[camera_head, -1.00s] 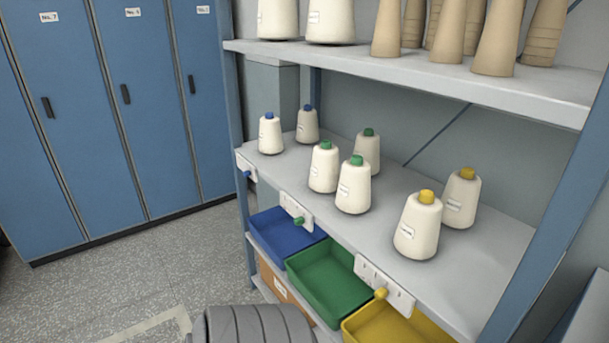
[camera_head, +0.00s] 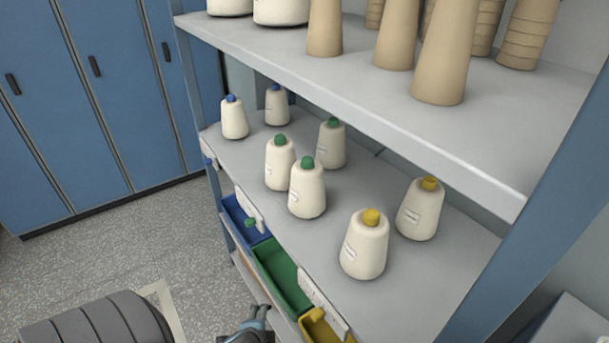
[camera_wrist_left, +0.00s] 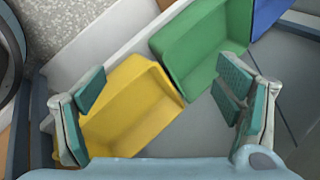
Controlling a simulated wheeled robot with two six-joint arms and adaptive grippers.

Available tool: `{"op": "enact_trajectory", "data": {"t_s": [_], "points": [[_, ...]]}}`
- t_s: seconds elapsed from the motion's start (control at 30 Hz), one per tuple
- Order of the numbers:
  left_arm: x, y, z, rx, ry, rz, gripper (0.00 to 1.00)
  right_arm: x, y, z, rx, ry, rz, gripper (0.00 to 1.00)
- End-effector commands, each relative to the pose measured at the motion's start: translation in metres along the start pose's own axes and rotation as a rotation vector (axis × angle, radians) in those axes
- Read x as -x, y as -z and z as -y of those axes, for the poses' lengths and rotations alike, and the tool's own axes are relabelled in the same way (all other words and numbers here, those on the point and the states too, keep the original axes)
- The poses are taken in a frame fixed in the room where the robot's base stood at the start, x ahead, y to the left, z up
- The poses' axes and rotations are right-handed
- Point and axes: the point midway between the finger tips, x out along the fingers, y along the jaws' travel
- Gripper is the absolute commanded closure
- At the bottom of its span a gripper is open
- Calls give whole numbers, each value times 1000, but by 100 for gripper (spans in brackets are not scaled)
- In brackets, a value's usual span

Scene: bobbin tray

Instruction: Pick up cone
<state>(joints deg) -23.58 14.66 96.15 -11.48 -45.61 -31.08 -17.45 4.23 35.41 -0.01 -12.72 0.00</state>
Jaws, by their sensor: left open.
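White yarn cones with coloured tips stand upright on the middle shelf. Two have blue tips, one of them the front blue-tipped cone (camera_head: 234,120). Several have green tips, including the front green-tipped cone (camera_head: 307,190). Two have yellow tips: the front yellow-tipped cone (camera_head: 365,246) and the rear yellow-tipped cone (camera_head: 420,210). Bare tan cones (camera_head: 447,50) stand on the upper shelf. My left gripper (camera_head: 262,312) is at the bottom edge, low in front of the shelf and apart from the cones. In the left wrist view it (camera_wrist_left: 162,90) is open and empty, with bins behind its fingers. My right gripper is not seen.
A blue bin (camera_head: 240,215), green bin (camera_head: 280,272) and yellow bin (camera_head: 318,328) sit below the middle shelf (camera_head: 330,250). The upper shelf (camera_head: 350,100) overhangs the cones. A blue post (camera_head: 540,210) stands at right. Blue lockers (camera_head: 90,90) are at left; the floor (camera_head: 100,245) is clear.

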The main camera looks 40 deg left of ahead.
Motion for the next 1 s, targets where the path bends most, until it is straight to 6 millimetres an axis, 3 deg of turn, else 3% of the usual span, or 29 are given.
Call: {"op": "enact_trajectory", "data": {"t_s": [0.03, 0.1, 0.2, 0.3, 0.4, 0.47, 0.7, 1.0], "points": [[57, 20, 84, -251, 159, -23, 15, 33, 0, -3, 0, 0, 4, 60], [108, 42, 162, -615, 374, 3, 15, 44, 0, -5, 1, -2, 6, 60], [171, 72, 242, -1115, 660, 132, 15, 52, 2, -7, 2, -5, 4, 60], [215, 99, 288, -1539, 883, 325, 15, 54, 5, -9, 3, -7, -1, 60], [234, 114, 307, -1726, 980, 445, 15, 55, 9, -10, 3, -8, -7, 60], [232, 121, 316, -1757, 997, 469, 15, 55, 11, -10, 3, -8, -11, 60], [194, 146, 359, -1755, 996, 468, 15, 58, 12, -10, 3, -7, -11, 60], [159, 163, 388, -1754, 993, 464, 15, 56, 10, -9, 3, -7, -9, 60]]}}
